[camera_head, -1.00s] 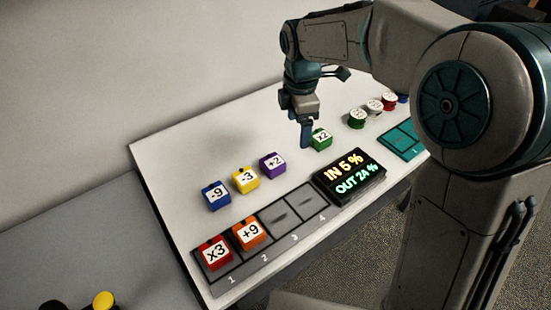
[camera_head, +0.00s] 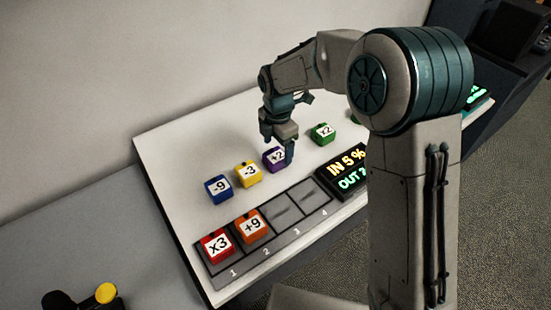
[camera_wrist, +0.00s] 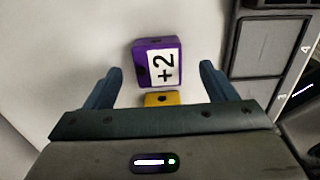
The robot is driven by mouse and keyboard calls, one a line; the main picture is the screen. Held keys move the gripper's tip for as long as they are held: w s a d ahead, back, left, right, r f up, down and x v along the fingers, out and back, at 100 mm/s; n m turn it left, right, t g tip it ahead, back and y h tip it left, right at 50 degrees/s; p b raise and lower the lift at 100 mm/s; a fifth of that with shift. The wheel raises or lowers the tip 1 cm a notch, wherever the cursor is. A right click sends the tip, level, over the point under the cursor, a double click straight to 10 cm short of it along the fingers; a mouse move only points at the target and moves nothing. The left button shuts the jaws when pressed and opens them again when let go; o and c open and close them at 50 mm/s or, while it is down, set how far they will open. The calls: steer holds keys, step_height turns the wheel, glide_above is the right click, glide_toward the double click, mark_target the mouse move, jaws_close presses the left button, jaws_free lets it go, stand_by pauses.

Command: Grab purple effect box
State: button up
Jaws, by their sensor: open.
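The purple effect box (camera_head: 272,160), labelled +2, stands on the white table between the yellow and green boxes. In the head view my gripper (camera_head: 280,152) is above it and partly covers it. In the wrist view the purple box (camera_wrist: 157,62) lies ahead of my open gripper (camera_wrist: 160,80), roughly centred between the two blue fingers. Nothing is held. Whether the fingertips reach down beside the box cannot be told.
A yellow -3 box (camera_head: 248,174) and a blue -9 box (camera_head: 218,189) stand to the left, a green x2 box (camera_head: 322,133) to the right. A slot tray (camera_head: 284,207) holds red x3 (camera_head: 215,246) and orange +9 (camera_head: 252,226) boxes. A display (camera_head: 341,172) stands beside it.

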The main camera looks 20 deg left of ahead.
mark_target(275, 155)
steer(key=f, duration=0.4)
steer(key=shift+a+f+p, duration=0.2)
steer(key=shift+a+p, duration=0.1)
steer(key=shift+s, duration=0.1)
steer(key=c, duration=1.1)
steer(key=shift+c, duration=0.2)
steer(key=shift+r, duration=0.1)
